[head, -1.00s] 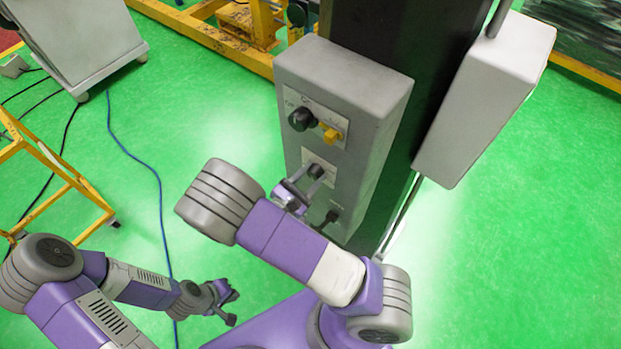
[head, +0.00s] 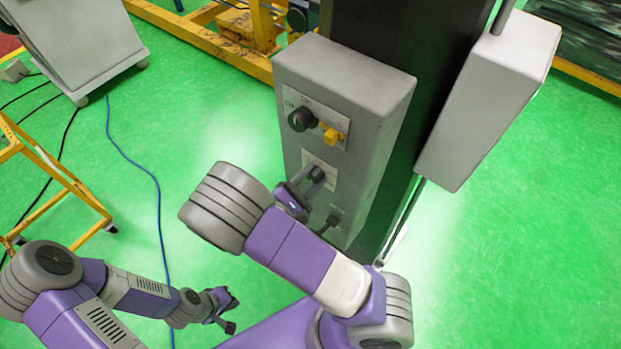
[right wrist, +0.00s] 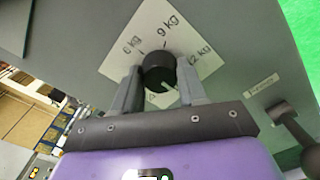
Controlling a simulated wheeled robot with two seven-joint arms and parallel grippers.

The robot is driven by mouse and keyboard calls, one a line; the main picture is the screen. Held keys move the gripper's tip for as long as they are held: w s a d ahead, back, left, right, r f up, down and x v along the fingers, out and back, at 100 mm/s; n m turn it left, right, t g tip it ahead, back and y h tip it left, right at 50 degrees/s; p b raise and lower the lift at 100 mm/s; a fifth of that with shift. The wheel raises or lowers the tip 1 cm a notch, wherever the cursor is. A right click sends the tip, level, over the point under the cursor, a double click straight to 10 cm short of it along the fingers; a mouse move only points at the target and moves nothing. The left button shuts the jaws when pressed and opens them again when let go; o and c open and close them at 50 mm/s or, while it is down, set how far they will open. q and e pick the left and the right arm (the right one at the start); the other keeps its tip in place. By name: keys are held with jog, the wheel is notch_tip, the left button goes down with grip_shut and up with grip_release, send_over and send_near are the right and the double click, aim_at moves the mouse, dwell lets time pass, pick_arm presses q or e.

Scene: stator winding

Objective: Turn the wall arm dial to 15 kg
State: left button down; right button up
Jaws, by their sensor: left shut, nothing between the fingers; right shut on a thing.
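The wall arm dial (right wrist: 157,72) is a black round knob on a white label plate (right wrist: 190,48) in the right wrist view. The plate reads 6 kg, 9 kg and 12 kg; a further marking below the knob is mostly hidden. A pale mark shows on the knob's lower right edge. My right gripper (right wrist: 155,88) is shut on the dial, a finger on either side. In the head view the dial (head: 316,174) sits low on the grey box's front, with my right gripper (head: 302,188) at it. My left gripper (head: 226,308) is shut and empty, low over the floor.
The grey box (head: 380,110) is fixed to a dark column and carries a black knob (head: 301,119) and yellow switch (head: 331,135) above the dial. A black lever (right wrist: 294,128) sits beside the dial. A white box (head: 490,105) is at right.

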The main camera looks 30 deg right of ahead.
jog(key=o, duration=1.1)
jog(key=shift+c, duration=0.2)
jog(key=v, duration=0.7)
jog(key=shift+a, duration=0.3)
jog(key=shift+s, duration=0.15)
